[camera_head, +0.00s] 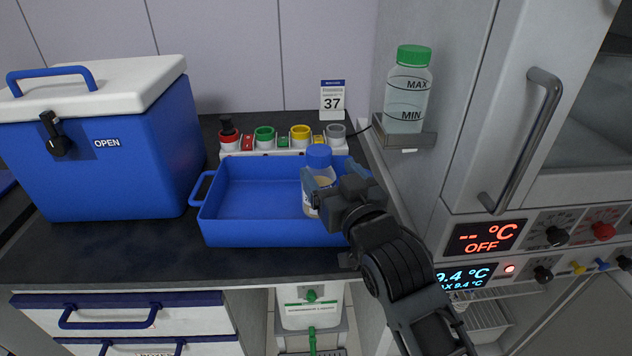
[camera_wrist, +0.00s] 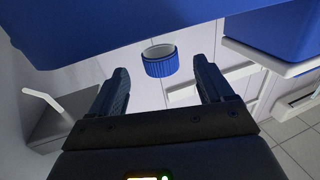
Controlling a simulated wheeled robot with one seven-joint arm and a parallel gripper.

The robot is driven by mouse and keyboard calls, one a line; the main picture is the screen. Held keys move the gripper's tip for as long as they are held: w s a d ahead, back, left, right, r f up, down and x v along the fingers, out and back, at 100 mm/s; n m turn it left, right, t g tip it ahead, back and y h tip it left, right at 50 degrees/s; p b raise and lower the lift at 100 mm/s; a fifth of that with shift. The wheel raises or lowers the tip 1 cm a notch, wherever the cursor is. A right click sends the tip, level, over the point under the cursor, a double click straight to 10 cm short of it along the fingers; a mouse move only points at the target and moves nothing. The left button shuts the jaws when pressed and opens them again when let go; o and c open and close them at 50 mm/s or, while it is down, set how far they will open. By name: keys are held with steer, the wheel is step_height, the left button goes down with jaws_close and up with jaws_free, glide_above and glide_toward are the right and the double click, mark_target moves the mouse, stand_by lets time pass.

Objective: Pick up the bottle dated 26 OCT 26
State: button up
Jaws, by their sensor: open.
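A bottle with a blue cap (camera_head: 319,157) and a pale label stands at the right end of the blue tray (camera_head: 228,232). The date on its label cannot be read. My gripper (camera_head: 328,192) is open at the bottle, with its fingers at the upper body just below the cap, and it hides part of the bottle. In the wrist view, the blue cap (camera_wrist: 159,62) shows between the two spread fingers, near their tips. The jaws are not closed on it. Whether a finger touches the bottle cannot be told.
A blue cooler (camera_head: 130,165) with a white lid stands left of the tray. Behind the tray is a row of coloured round holders (camera_head: 264,137) and a card reading 37 (camera_head: 332,98). A green-capped bottle (camera_head: 407,95) sits on a wall shelf to the right, beside a cabinet (camera_head: 500,150).

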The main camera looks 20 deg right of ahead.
mark_target(324, 163)
steer(key=w, duration=0.4)
steer(key=shift+w+r+p, duration=0.15)
steer(key=shift+w+p, duration=0.1)
steer(key=shift+p, duration=0.1)
jaws_close()
stand_by(0.4)
